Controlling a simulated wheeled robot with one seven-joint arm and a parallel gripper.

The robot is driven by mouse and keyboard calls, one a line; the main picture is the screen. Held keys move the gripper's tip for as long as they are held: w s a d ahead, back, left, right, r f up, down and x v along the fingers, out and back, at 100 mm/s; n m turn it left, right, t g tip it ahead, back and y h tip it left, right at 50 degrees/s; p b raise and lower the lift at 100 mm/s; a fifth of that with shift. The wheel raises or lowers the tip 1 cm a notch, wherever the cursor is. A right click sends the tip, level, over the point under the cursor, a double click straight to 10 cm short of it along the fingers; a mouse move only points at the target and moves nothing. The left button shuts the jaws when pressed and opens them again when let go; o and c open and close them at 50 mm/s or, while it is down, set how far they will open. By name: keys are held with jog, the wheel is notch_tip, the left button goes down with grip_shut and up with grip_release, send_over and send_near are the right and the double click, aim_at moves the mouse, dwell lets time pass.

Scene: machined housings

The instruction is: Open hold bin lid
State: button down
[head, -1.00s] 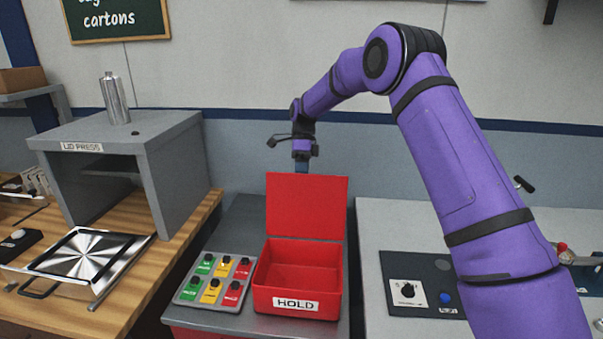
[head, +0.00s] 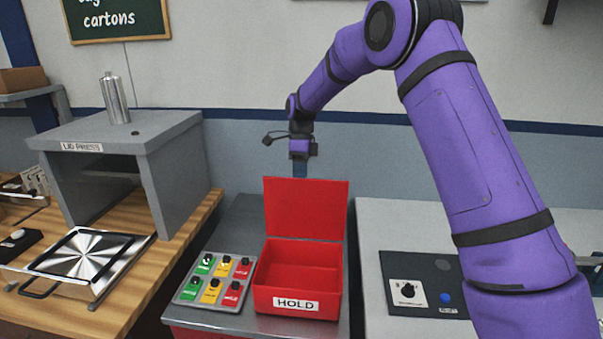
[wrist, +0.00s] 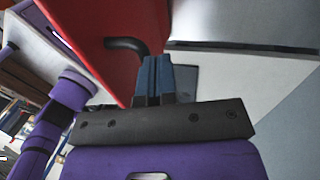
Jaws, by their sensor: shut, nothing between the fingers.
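The red hold bin (head: 297,290) stands on the grey metal table with a white HOLD label on its front. Its red lid (head: 305,208) stands raised upright at the back, and the inside of the bin looks empty. My gripper (head: 300,171) is just above and behind the lid's top edge, its fingertips partly hidden by the lid. In the wrist view, the blue fingers (wrist: 153,75) are shut with nothing between them. They are close to the red lid (wrist: 105,40) and its dark handle (wrist: 127,45); I cannot tell whether they touch.
A panel of coloured switches (head: 216,280) is left of the bin. The grey lid press (head: 120,160) and a shiny metal plate (head: 85,255) are farther left. A control panel (head: 425,285) lies on the right-hand counter.

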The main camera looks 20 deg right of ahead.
jog(key=shift+r, duration=0.15)
jog(key=v, duration=1)
jog(key=s+d+r+n+t, duration=0.25)
jog(key=s+r+n, duration=0.35)
jog(key=s+r, duration=0.4)
jog(key=s+d+r+n+t, duration=0.25)
jog(key=s+n, duration=0.25)
jog(key=s, duration=0.7)
jog(key=s+d+r+n+t, duration=0.1)
jog(key=s+d+n, duration=0.35)
jog(key=s, duration=0.85)
jog(key=s+f+n+t, duration=0.1)
jog(key=s+f+n, duration=0.1)
jog(key=s, duration=0.3)
jog(key=s+f+n+t+h, duration=0.1)
jog(key=s+f+n, duration=0.2)
jog(key=s+n, duration=0.2)
jog(key=shift+s+a+f, duration=0.3)
jog(key=shift+s, duration=0.05)
